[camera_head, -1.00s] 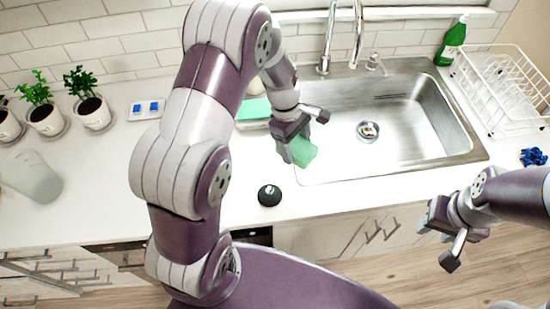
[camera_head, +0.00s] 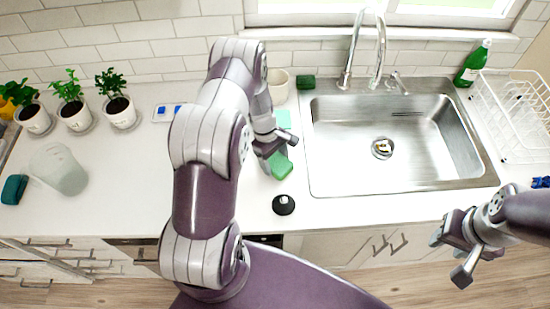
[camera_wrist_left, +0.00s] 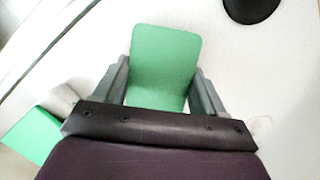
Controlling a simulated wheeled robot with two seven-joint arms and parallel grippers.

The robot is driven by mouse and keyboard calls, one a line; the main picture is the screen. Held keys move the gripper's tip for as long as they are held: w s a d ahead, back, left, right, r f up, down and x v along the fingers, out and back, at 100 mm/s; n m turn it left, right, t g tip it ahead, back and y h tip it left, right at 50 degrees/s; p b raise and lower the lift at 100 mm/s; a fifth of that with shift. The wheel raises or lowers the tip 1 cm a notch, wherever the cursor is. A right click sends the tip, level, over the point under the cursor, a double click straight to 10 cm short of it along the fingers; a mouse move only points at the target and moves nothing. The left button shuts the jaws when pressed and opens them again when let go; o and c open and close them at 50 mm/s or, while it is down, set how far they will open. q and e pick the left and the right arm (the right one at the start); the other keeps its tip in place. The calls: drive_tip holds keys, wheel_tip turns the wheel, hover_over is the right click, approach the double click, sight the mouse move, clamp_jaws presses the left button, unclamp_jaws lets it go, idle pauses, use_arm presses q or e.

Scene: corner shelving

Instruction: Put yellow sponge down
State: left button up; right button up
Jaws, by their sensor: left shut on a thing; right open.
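No yellow sponge shows; the sponge in my left gripper looks green. My left gripper (camera_head: 272,153) is shut on this green sponge (camera_head: 281,168), over the white counter just left of the sink. In the left wrist view the green sponge (camera_wrist_left: 165,60) sits between both fingers and sticks out past them. I cannot tell whether it touches the counter. My right gripper (camera_head: 456,252) is open and empty, in front of the counter at the lower right.
A black round object (camera_head: 284,205) stands close in front of the sponge. The sink (camera_head: 400,187) is to the right. A pale green flat item (camera_head: 283,118), a cup (camera_head: 278,86) and a dark green block (camera_head: 306,82) are behind. Counter to the left is mostly clear.

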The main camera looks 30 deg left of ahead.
use_arm(q)
drive_tip(key=shift+f, duration=0.15)
drive_tip(key=o, duration=1)
